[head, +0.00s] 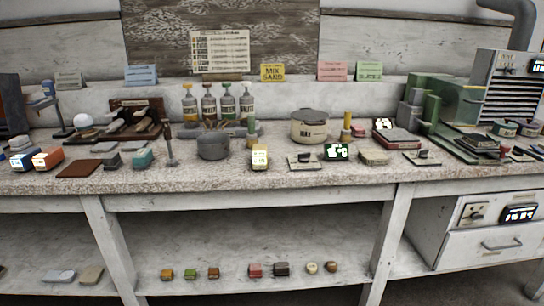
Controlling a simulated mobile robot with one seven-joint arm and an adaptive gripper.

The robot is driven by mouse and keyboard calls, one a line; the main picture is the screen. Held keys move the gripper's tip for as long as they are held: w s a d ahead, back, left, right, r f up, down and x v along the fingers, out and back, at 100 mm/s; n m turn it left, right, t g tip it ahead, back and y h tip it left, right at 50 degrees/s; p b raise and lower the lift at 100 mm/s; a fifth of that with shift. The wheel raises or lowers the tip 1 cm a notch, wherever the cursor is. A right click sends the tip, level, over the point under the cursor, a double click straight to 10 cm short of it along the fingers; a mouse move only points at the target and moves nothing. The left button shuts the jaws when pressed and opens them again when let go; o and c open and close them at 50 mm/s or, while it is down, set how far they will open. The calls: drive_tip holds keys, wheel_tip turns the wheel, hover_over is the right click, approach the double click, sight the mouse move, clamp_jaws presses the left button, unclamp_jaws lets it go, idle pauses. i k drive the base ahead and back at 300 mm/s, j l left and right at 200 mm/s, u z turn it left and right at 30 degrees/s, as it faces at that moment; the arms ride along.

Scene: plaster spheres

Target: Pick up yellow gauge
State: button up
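A small pale yellow device with a lit face (260,157) stands near the front of the cluttered workbench (215,180), right of a dark grey lidded pot; it looks like the yellow gauge. Its face is too small to read. Nothing covers it from the front. My gripper is not in view.
Close by are the dark grey pot (213,146), a flat plate with a knob (304,162), a dark device with a green display (337,152) and a beige lidded pot (309,127). Several bottles (209,106) stand behind. Small blocks lie on the lower shelf (220,240).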

sight(260, 158)
drive_tip(key=z, duration=1.25)
drive_tip(key=i, duration=0.35)
drive_tip(key=i+l+u, duration=0.15)
drive_tip(key=i+u, duration=0.15)
drive_tip(key=i+l+u, duration=0.25)
drive_tip(key=i, duration=0.25)
drive_tip(key=u, duration=1.85)
